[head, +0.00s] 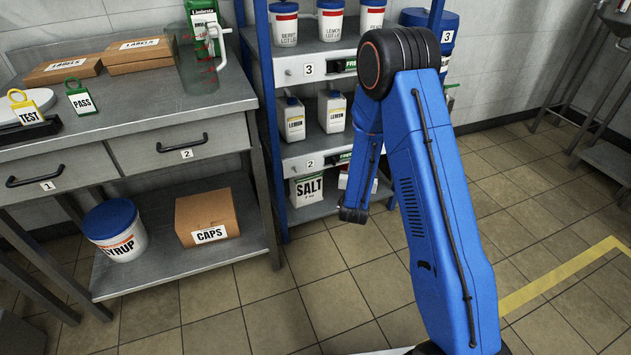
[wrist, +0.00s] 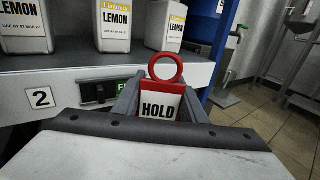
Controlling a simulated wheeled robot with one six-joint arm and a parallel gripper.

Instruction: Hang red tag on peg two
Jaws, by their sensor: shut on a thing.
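The red tag (wrist: 163,101), with a ring on top and the word HOLD on a white face, stands upright between the fingers of my gripper (wrist: 165,102) in the wrist view. My gripper is shut on it. It is in front of the shelf edge marked 2 (wrist: 41,98). In the head view that rack level carries a number 2 plate (head: 310,164). I cannot make out a peg for certain there. My arm hides part of the rack, and the tag does not show in the head view.
Lemon cartons (wrist: 115,25) stand on the shelf behind the tag. A dark slot with a green label (wrist: 98,91) is left of it. A steel bench (head: 130,115) holds a yellow TEST tag (head: 26,108) and a green PASS tag (head: 80,97). Open floor lies right.

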